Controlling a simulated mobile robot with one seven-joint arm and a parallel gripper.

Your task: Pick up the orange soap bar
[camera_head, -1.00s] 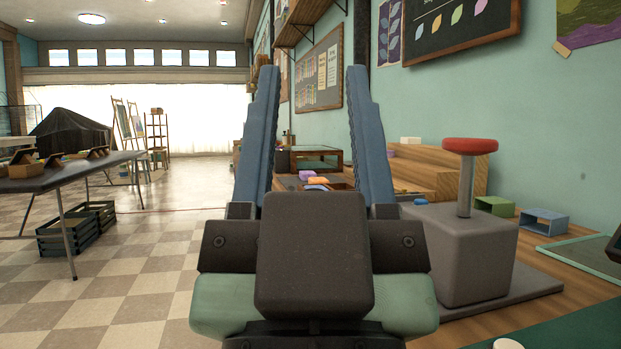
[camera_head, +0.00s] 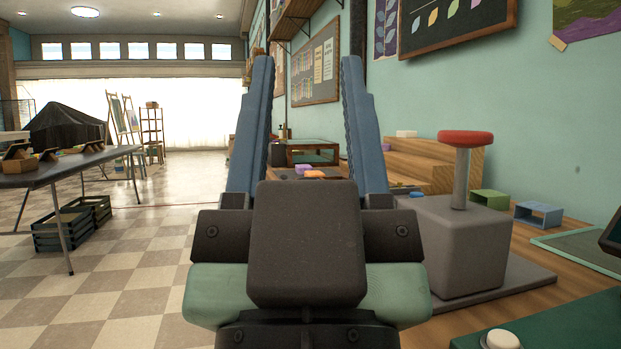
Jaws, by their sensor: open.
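The orange soap bar (camera_head: 314,174) lies on the wooden surface ahead, seen small between my two fingers. A purple bar (camera_head: 302,169) lies just behind it to the left. My gripper (camera_head: 307,62) is open and empty, its two blue fingers pointing away from the camera. The soap is well beyond the gripper, and nothing is between the fingers up close. My dark gripper body hides part of the surface in front of the soap.
A grey block with a red-topped post (camera_head: 466,138) stands close on the right. Wooden steps (camera_head: 430,160), a green box (camera_head: 489,203) and a blue box (camera_head: 537,214) are beyond it. A glass-topped case (camera_head: 312,152) stands behind the soap. A dark table (camera_head: 70,168) is left; the checkered floor is open.

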